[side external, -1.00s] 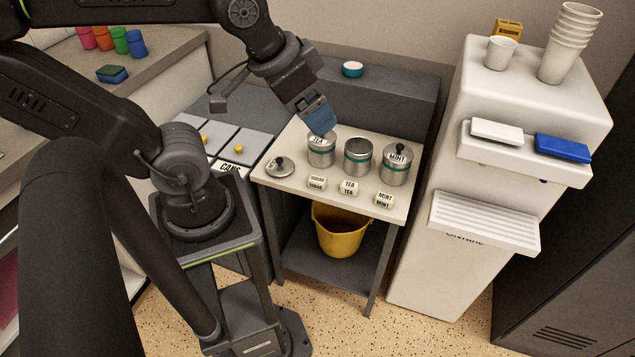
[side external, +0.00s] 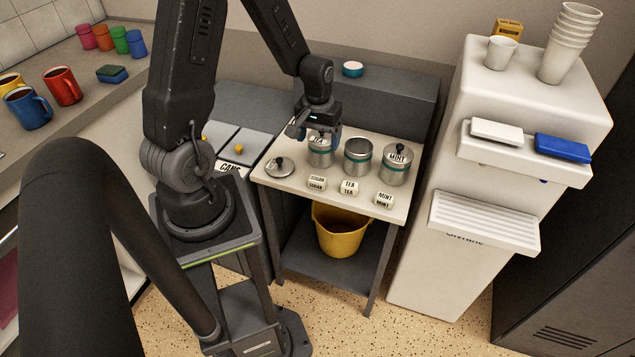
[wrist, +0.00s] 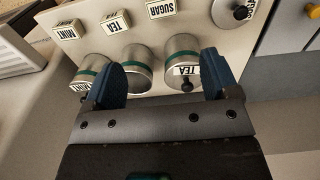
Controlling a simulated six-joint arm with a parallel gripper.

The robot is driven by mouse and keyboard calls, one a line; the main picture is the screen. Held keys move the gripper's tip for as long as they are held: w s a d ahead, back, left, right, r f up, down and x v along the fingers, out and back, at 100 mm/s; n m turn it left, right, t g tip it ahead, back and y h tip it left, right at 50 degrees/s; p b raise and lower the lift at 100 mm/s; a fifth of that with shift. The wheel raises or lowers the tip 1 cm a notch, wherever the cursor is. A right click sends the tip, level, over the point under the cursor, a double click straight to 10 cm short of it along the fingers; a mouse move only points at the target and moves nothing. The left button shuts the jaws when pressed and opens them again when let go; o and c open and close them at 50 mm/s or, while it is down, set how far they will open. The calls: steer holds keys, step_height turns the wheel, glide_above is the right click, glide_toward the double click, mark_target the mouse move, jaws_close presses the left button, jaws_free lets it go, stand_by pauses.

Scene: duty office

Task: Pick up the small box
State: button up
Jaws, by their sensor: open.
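Three small cream boxes lie in a row along the front of the small table: the sugar box (side external: 316,184), the tea box (side external: 349,187) and the mint box (side external: 384,200). They also show in the wrist view, as mint (wrist: 67,30), tea (wrist: 117,22) and sugar (wrist: 160,8). My gripper (side external: 320,137) points down over the tea canister (side external: 321,158), behind the sugar box. In the wrist view its blue fingers (wrist: 161,68) are apart with no box between them. The tea canister's lid and black knob show near the right finger.
An open middle canister (side external: 358,157) and the lidded mint canister (side external: 397,168) stand behind the boxes. A loose lid (side external: 280,167) lies at the table's left. A yellow bucket (side external: 340,232) sits below. A white dispenser (side external: 430,255) stands to the right.

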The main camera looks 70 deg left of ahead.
glide_above(317, 180)
steer(key=f, duration=0.9)
steer(key=shift+a, duration=0.3)
steer(key=shift+d+f, duration=0.15)
steer(key=shift+f, duration=1.4)
steer(key=shift+d+f, duration=0.15)
steer(key=shift+f, duration=1.35)
steer(key=shift+c, duration=0.4)
steer(key=c, duration=0.9)
